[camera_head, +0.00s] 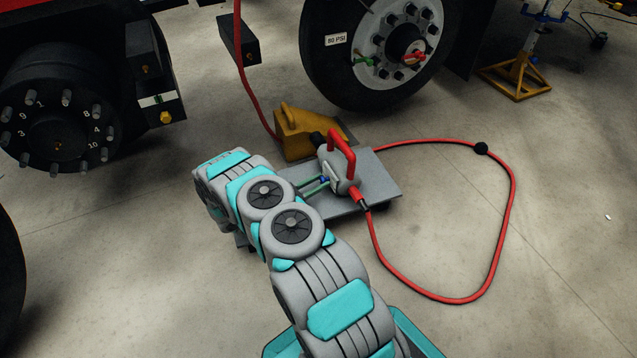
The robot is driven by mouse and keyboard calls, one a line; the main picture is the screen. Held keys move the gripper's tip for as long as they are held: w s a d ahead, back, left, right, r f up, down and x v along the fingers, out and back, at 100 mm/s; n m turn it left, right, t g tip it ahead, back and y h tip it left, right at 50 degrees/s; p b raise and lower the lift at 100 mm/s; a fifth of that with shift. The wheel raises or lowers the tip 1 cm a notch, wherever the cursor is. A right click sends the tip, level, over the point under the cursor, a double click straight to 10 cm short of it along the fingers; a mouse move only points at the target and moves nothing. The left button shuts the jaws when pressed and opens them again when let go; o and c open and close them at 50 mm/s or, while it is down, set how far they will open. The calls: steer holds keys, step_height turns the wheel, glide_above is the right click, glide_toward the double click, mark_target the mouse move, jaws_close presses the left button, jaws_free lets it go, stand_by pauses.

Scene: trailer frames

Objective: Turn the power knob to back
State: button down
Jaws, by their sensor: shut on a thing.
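A grey power tool (345,174) with a red top handle (342,150) and dark nose stands on a flat grey platform (378,182). My arm reaches up from the bottom and bends left of the platform. Much of my gripper (322,181) is hidden behind the arm. Its slim green fingers show past the arm, reaching right to the near left side of the tool. They are shut on the power knob, at a small blue spot there. The knob is too small and covered to show which way it is turned.
A red hose (512,195) runs from the tool and loops over the floor on the right. A yellow wheel chock (297,132) stands behind the platform, close to the truck wheel (335,75). A wheel hub (58,140) is at left.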

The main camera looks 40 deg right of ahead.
steer(key=shift+n, duration=0.3)
steer(key=n+b, duration=0.1)
steer(key=n, duration=0.1)
steer(key=shift+n+y, duration=0.3)
steer(key=n, duration=0.2)
steer(key=shift+w+n, duration=0.15)
steer(key=shift+n, duration=0.15)
steer(key=n+g+y, duration=0.1)
steer(key=n, duration=0.4)
steer(key=shift+w+r, duration=0.1)
steer(key=shift+c, duration=2.4)
jaws_free()
